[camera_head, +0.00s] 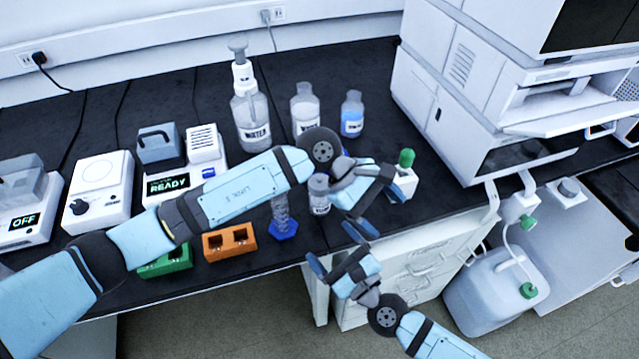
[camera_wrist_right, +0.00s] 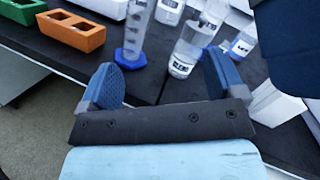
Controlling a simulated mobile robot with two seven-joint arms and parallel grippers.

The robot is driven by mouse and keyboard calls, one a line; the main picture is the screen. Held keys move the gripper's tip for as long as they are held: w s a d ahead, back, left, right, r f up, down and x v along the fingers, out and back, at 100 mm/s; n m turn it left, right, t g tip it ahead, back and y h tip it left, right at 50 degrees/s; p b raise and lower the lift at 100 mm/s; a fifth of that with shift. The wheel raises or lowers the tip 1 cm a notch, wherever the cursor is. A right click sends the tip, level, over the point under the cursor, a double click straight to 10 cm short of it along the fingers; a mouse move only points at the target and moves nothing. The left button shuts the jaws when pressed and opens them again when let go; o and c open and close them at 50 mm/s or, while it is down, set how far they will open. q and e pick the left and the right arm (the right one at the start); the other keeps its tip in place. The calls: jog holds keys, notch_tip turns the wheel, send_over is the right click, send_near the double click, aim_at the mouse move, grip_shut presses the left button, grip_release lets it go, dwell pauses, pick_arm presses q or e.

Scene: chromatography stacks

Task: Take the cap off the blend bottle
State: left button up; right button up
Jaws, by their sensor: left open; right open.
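The blend bottle (camera_head: 319,195) is a small clear bottle with a white label, standing upright near the bench's front edge. In the right wrist view the bottle (camera_wrist_right: 188,50) stands beyond the open fingers, closer to the right one. I cannot make out its cap clearly.
A graduated cylinder (camera_head: 281,215) with a blue base stands close left of the bottle. An orange rack (camera_head: 229,243) lies further left. A water bottle (camera_head: 250,118) and smaller bottles stand behind.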

aim_at(319, 195)
pick_arm(q)
jog(key=w+a+m+t+y, duration=0.1)
jog(key=w+a+y, duration=0.2)
jog(key=w, duration=0.1)
jog(key=w+a+m+t+y+p, duration=0.1)
jog(key=w+a+y, duration=0.2)
jog(key=w+a, duration=0.1)
jog(key=w+a+r+m+t+y, duration=0.1)
jog(key=w+a+m+t+y, duration=0.1)
jog(key=w+a+y, duration=0.1)
jog(key=shift+w+a, duration=0.6)
jog(key=shift+w, duration=0.3)
pick_arm(e)
jog(key=w+d+f+m+h, duration=0.1)
jog(key=m, duration=0.1)
jog(key=w+d+f+m+h, duration=0.1)
jog(key=m, duration=0.2)
jog(key=w+d+f+m+h, duration=0.1)
jog(key=m, duration=0.1)
jog(key=shift+w+d+f+m+t, duration=0.2)
jog(key=shift+w+f+m+t, duration=0.05)
jog(key=shift+w+m+t, duration=0.1)
jog(key=shift+w+a, duration=0.15)
jog(key=shift+w, duration=0.25)
jog(key=x, duration=1.2)
jog(key=shift+w+a+f, duration=0.1)
jog(key=shift+w+f, duration=0.1)
jog(key=shift+w, duration=0.15)
jog(key=shift+c, duration=0.5)
